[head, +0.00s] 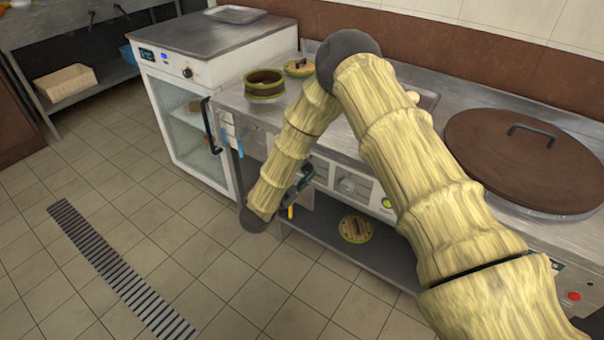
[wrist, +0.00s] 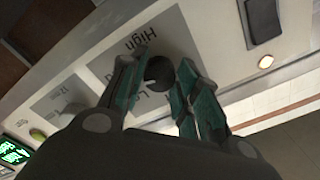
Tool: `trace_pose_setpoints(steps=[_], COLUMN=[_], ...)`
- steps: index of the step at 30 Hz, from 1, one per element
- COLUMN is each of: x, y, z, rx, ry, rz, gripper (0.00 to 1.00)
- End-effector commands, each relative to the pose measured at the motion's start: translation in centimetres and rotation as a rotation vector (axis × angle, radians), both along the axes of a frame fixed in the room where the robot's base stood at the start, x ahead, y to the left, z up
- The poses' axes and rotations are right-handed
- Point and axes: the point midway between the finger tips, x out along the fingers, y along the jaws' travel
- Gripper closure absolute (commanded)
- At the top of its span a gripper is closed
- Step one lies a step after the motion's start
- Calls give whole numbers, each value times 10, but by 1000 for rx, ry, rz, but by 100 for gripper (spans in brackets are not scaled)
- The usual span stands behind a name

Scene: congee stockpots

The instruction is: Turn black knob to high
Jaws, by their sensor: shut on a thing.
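In the wrist view, the black knob (wrist: 159,73) sits on a pale panel between the two teal fingers of my gripper (wrist: 164,66). The fingers are shut on it. Printed words show on the panel around it: "High" (wrist: 142,36) above, and what looks like "Low" below, partly hidden by a finger. The knob's pointer is not clear. In the head view, my gripper (head: 306,177) is at the front panel of the steel counter, largely behind my arm, and the knob is hidden there.
A silver dial (head: 347,185) and a yellow-green button (head: 387,203) are on the same front. A large brown-lidded pot (head: 515,158) and a green-brown pot (head: 264,83) are on the counter. A white glass-door cabinet (head: 185,125) stands left. The tiled floor in front is clear.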

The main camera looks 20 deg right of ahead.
Motion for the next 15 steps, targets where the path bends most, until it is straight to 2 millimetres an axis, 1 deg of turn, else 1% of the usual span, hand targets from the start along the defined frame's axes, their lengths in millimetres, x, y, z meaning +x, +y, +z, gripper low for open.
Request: trace_pose_setpoints(steps=[15], x=[0], y=[0], z=[-1], rx=[301], ry=[-384], rz=[0], gripper=[92])
